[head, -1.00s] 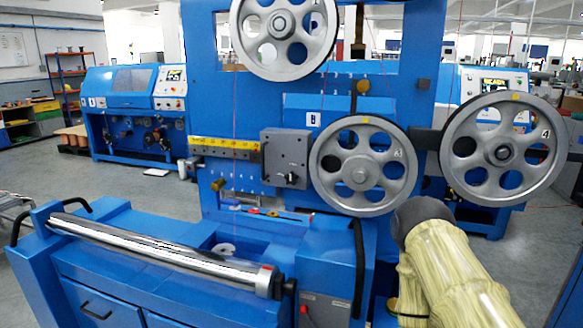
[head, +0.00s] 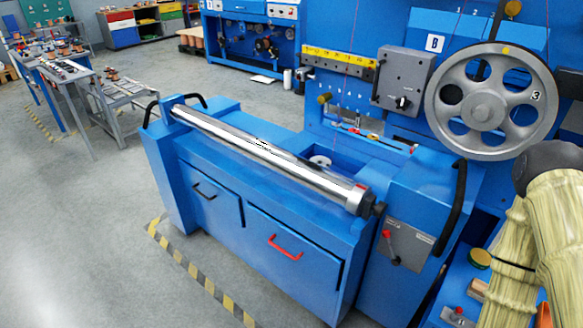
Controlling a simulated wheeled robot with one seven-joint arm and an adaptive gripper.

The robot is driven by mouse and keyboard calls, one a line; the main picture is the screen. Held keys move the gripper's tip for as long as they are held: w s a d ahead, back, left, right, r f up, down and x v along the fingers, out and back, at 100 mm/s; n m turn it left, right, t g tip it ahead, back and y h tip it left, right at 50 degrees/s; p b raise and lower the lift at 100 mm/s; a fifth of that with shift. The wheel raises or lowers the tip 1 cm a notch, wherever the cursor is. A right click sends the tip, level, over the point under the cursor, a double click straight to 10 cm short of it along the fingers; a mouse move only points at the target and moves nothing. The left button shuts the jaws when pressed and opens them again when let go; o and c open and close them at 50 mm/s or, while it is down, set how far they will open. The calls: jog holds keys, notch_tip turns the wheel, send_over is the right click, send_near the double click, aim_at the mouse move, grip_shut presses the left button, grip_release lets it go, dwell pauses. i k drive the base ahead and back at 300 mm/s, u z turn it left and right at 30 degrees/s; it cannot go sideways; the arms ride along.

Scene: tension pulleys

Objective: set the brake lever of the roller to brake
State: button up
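The roller (head: 265,150) is a long shiny metal cylinder lying across the top of the blue cabinet (head: 215,215) in the middle of the head view. Its right end has a collar with a red mark and a dark knob. Below that end, a grey plate (head: 404,247) on the cabinet's right part carries a small lever with a red knob (head: 386,235), which looks like the brake lever. Writing on the plate is too small to read. My arm, in a cream ribbed cover, shows at the right edge, apart from the lever. My gripper is not in view.
A spoked pulley marked 3 (head: 490,103) stands above right. A black curved handle (head: 452,210) is right of the plate. Red (head: 285,247) and dark drawer handles stick out in front. The floor (head: 90,235) at left is clear, with yellow-black tape near the cabinet.

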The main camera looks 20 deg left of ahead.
aim_at(396, 261)
jog(key=u, duration=0.05)
jog(key=k, duration=0.5)
jog(key=u, duration=1.6)
jog(key=i, duration=1)
jog(key=z, duration=2.25)
